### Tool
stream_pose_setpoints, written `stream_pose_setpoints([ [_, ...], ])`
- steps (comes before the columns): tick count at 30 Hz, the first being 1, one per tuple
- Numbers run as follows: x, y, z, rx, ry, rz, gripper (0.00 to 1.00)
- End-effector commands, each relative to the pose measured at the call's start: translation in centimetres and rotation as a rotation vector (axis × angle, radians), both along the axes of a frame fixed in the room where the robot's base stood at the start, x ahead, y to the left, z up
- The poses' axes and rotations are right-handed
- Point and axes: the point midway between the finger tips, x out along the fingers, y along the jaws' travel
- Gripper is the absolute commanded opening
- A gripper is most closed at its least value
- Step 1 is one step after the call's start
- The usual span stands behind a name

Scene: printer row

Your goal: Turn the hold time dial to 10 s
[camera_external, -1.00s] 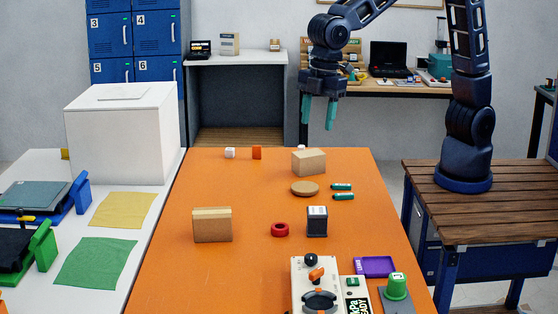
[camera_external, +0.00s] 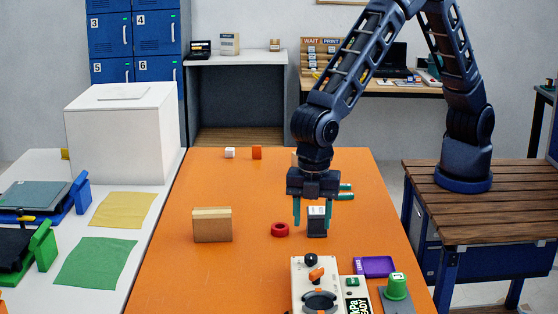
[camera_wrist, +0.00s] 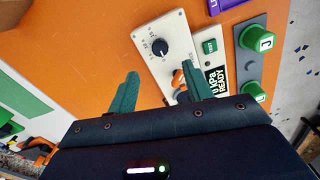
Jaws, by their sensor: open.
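The hold time dial (camera_external: 310,260) is a dark round knob on a cream machine (camera_external: 302,290) at the front of the orange table. In the wrist view the dial (camera_wrist: 160,46) sits on the cream panel with small printed numbers along one side. Its exact setting is too small to read. My gripper (camera_external: 312,220) is open and empty, pointing down above the table and behind the machine. In the wrist view my gripper's (camera_wrist: 160,70) two green fingers are spread apart, with the dial beyond their tips. Neither finger appears to touch it.
An orange lever (camera_external: 316,274) stands beside the dial. The table's left part is mostly clear.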

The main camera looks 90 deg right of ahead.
Motion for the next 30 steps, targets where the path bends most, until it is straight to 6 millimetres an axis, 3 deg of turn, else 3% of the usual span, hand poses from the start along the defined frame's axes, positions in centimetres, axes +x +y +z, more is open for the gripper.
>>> stream_pose_setpoints([
  [9, -0.1, -0.1, -5.5, -0.003, 0.003, -0.001, 0.5],
  [15, -0.1, 0.0, -8.0, -0.001, 0.001, 0.0, 0.5],
  [30, 0.0, 0.0, -9.1, 0.0, 0.0, -0.001, 0.48],
])
